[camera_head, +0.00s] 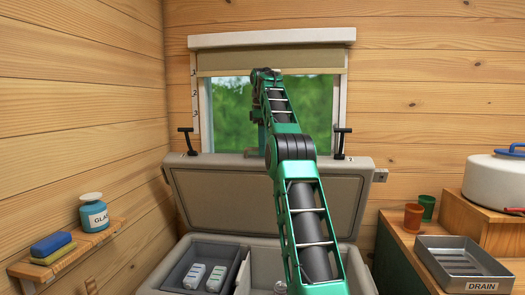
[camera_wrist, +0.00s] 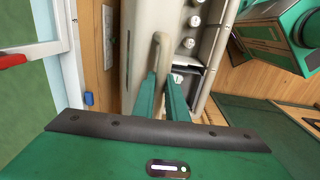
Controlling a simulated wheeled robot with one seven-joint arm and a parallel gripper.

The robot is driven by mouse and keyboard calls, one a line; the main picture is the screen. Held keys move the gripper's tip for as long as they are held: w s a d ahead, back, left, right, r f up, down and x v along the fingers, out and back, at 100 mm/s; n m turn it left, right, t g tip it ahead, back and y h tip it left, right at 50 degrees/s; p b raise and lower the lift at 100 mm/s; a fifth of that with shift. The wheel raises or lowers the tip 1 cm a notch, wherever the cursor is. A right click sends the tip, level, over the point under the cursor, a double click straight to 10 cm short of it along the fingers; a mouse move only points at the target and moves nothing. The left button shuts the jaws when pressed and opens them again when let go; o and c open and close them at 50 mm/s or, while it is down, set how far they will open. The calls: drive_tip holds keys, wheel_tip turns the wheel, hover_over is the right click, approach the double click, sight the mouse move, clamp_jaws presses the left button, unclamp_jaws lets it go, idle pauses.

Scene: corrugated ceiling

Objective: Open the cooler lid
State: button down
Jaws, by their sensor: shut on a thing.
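The cooler lid (camera_head: 225,200) stands raised, its inner side facing me, in front of the window. The open cooler (camera_head: 180,250) is below it, with a grey left compartment and a light right one. My green arm crosses the lid's middle in the head view, and my gripper is hidden there at or behind the lid's top edge. In the wrist view, my gripper (camera_wrist: 163,98) has its green fingers closed around a beige loop handle (camera_wrist: 162,46) on the lid.
Two white packs (camera_head: 205,275) lie in the left compartment. A wall shelf (camera_head: 85,245) holds a blue jar (camera_head: 94,216) and sponges. At right are a drain tray (camera_head: 462,262), cups (camera_head: 413,217) and a white pot (camera_head: 495,180). Black latches (camera_head: 341,143) stick up from the lid.

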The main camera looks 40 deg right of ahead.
drive_tip(key=shift+w+d+f, duration=0.15)
